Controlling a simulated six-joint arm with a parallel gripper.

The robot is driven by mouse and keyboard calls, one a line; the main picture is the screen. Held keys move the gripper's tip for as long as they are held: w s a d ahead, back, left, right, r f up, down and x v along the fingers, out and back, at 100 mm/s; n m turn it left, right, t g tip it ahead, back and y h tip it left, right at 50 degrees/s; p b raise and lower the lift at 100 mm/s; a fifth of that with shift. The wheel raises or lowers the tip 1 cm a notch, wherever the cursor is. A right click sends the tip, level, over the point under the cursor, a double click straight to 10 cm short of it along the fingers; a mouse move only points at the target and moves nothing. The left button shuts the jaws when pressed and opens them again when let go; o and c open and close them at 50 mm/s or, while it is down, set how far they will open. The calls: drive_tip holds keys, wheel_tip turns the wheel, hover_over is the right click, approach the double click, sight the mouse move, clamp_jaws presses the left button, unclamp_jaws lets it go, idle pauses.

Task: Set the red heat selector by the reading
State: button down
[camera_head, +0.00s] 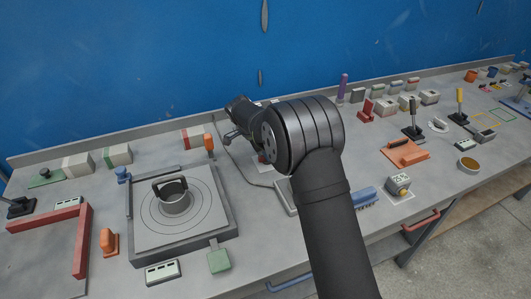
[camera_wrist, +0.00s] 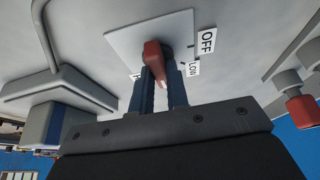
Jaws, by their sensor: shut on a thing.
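The red heat selector (camera_wrist: 153,54) is a tapered knob on a pale square plate (camera_wrist: 125,38) in the wrist view. My gripper (camera_wrist: 160,76) is shut on the knob, with one blue-grey finger on each side of it. Labels OFF (camera_wrist: 207,41) and LOW (camera_wrist: 194,68) sit to the right of the knob. Another label at the left is mostly hidden by a finger. The knob's narrow end points down the picture, toward the gripper body. In the head view my arm covers most of the selector and gripper.
In the wrist view, a grey box (camera_wrist: 62,92) with a cable is left of the gripper.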

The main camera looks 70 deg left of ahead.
drive_tip(key=c, duration=1.4)
unclamp_jaws()
drive_tip(key=v, duration=1.7)
drive_tip(key=shift+r, duration=0.25)
drive_tip(key=shift+f, duration=0.1)
drive_tip(key=x, duration=1.7)
drive_tip(key=shift+f, duration=0.15)
